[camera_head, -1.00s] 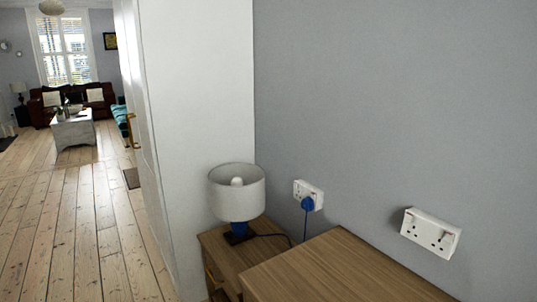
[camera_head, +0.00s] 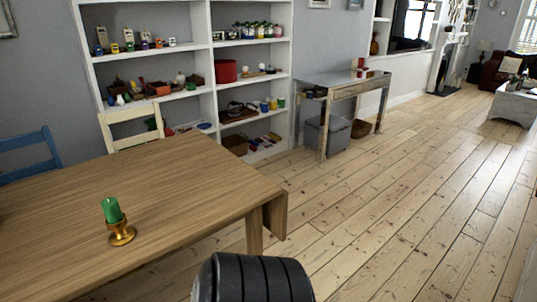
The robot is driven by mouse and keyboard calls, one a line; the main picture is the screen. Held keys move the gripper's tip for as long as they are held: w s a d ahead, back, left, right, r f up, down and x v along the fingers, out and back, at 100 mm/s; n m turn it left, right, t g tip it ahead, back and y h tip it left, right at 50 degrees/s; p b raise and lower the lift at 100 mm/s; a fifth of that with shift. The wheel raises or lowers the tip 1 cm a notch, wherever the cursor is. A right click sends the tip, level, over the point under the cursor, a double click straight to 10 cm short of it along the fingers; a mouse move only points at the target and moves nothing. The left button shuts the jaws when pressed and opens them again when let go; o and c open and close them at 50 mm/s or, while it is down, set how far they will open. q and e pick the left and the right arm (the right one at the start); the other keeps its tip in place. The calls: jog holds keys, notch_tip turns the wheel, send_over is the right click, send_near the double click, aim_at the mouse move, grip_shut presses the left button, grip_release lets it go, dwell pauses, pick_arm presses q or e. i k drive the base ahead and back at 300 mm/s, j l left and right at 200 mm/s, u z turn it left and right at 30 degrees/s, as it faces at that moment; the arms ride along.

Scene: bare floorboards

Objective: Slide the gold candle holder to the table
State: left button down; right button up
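A gold candle holder (camera_head: 122,234) with a green candle (camera_head: 112,210) in it stands on the wooden dining table (camera_head: 190,170), towards its near side. The candle looks slightly tilted. A second table, a narrow worn side table (camera_head: 343,82), stands against the far wall beside the shelves. A black ribbed part, which seems to be of my own arm, shows at the bottom centre. Neither gripper is in view.
White shelves (camera_head: 212,62) full of small objects stand behind the dining table. A cream chair (camera_head: 130,127) and a blue chair (camera_head: 28,157) stand at its far side. A grey bin (camera_head: 326,136) and a basket (camera_head: 361,128) sit under the side table. The floorboards (camera_head: 400,200) at right are clear.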

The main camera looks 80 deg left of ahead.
aim_at(122, 236)
jog(key=u, duration=3.75)
